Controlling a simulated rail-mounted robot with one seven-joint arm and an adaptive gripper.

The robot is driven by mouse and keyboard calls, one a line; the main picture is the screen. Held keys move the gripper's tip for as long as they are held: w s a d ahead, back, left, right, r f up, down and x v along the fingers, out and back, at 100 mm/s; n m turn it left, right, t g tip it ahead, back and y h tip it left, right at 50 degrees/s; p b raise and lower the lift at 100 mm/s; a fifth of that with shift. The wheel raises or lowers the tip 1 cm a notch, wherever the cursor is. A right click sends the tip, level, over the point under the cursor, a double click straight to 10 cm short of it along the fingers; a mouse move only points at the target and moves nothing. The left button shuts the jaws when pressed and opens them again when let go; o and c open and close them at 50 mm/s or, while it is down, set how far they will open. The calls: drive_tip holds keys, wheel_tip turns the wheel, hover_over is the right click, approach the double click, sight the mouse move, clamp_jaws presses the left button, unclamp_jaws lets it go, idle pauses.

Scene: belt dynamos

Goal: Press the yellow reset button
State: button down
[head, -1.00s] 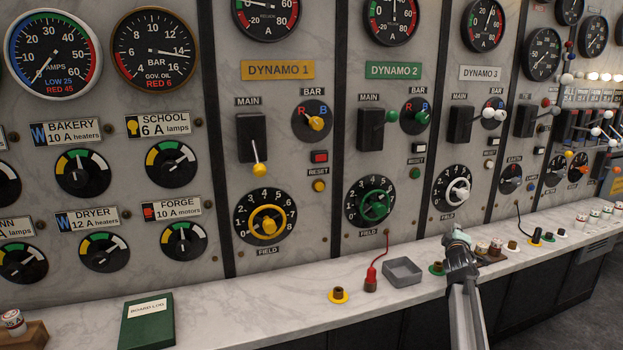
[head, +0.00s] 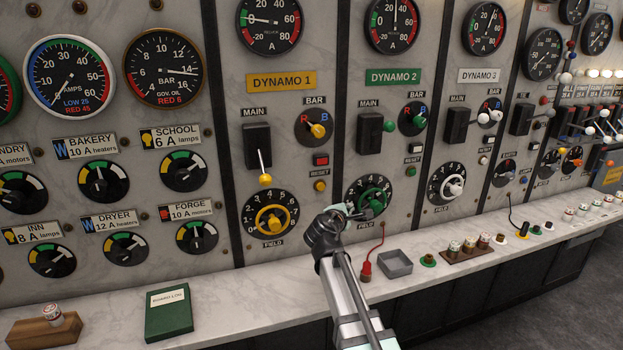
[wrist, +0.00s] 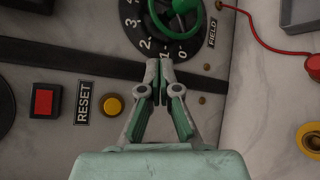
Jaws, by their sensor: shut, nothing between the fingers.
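The yellow reset button (head: 320,186) is a small round knob on the Dynamo 1 panel. It sits under the RESET label, below a red square button (head: 321,160) and right of the yellow field wheel (head: 270,222). In the wrist view the yellow button (wrist: 113,105) is left of my fingers, beside the RESET label (wrist: 83,103), and is fully visible. My gripper (head: 366,213) is to the right of and below the button, in front of the lower Dynamo 2 panel. Its fingertips (wrist: 158,70) are together, with nothing between them, apart from the button.
The Dynamo 2 green wheel (head: 372,196) is close by my fingertips. A red-ended cord (head: 366,270) hangs to the marble shelf (head: 240,292), near a grey tray (head: 395,263). A yellow-ringed socket (wrist: 310,140) shows at the wrist view's right. A green book (head: 168,311) lies on the shelf.

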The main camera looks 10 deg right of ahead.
sight(322, 190)
drive_tip(key=s+a+r+n+p, duration=0.1)
drive_tip(key=s+a+r, duration=0.1)
drive_tip(key=a, duration=0.2)
drive_tip(key=shift+s+a+r, duration=0.35)
drive_tip(key=shift+a+r, duration=0.05)
drive_tip(key=shift+w, duration=0.1)
drive_tip(key=shift+w+a, duration=0.3)
drive_tip(key=shift+w, duration=1.1)
drive_tip(key=shift+w+a, duration=0.3)
drive_tip(key=shift+w, duration=1.15)
drive_tip(key=shift+w+a, duration=0.3)
drive_tip(key=shift+w, duration=1.1)
drive_tip(key=shift+w+a+b, duration=0.1)
drive_tip(key=shift+w+b, duration=0.2)
drive_tip(key=shift+w, duration=0.1)
drive_tip(key=shift+w+a, duration=0.1)
drive_tip(key=shift+w, duration=0.4)
drive_tip(key=shift+s, duration=0.9)
